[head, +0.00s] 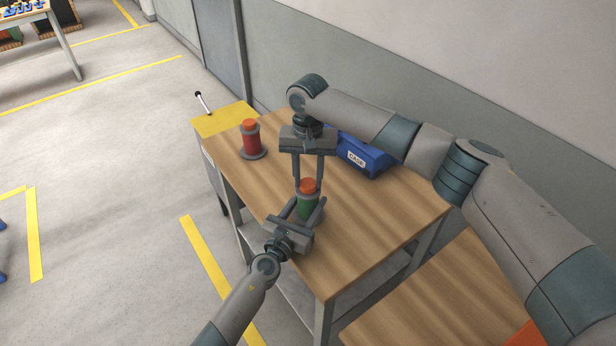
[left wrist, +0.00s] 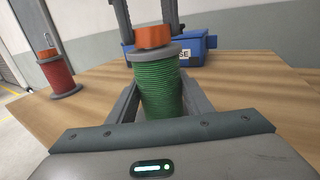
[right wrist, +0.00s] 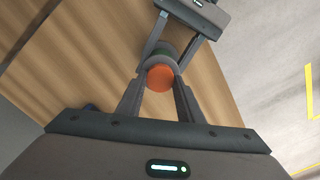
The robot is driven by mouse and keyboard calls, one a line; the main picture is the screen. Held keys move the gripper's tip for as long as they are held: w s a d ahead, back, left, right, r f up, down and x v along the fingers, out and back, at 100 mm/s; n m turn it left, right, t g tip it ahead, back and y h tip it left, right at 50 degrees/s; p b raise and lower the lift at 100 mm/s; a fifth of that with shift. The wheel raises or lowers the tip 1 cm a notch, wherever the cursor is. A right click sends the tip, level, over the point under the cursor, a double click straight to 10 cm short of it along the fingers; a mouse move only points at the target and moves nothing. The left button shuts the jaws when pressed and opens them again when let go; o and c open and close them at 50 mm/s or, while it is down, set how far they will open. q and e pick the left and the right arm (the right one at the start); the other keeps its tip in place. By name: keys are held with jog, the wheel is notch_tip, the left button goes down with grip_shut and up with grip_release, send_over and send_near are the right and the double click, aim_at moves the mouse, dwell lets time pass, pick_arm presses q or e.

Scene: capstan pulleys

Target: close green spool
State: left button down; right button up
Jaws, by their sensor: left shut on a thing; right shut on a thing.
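The green spool (head: 307,204) stands upright near the table's front edge, with an orange cap (head: 309,185) on top. In the left wrist view the green winding (left wrist: 163,90) sits between my left fingers, under a grey flange and the orange cap (left wrist: 152,36). My left gripper (head: 306,208) is shut on the spool's body from the front. My right gripper (head: 309,184) points down from above and is shut on the orange cap; in the right wrist view the cap (right wrist: 160,78) lies between its fingertips. The spool's base is mostly hidden by my left gripper.
A red spool (head: 251,138) with an orange cap stands at the table's back left. A blue case (head: 362,155) labelled "CASE" lies behind my right gripper. A yellow patch (head: 226,119) with a black-and-white marker (head: 203,102) is at the far left corner. The table's right part is clear.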

jog(key=m, duration=0.6)
jog(key=shift+m, duration=0.4)
jog(key=m, duration=0.5)
jog(key=shift+s, duration=0.1)
jog(key=m, duration=0.5)
jog(key=shift+m, duration=0.3)
jog(key=m, duration=0.6)
jog(key=shift+d, duration=0.1)
jog(key=o, duration=1)
jog(key=shift+r, duration=0.1)
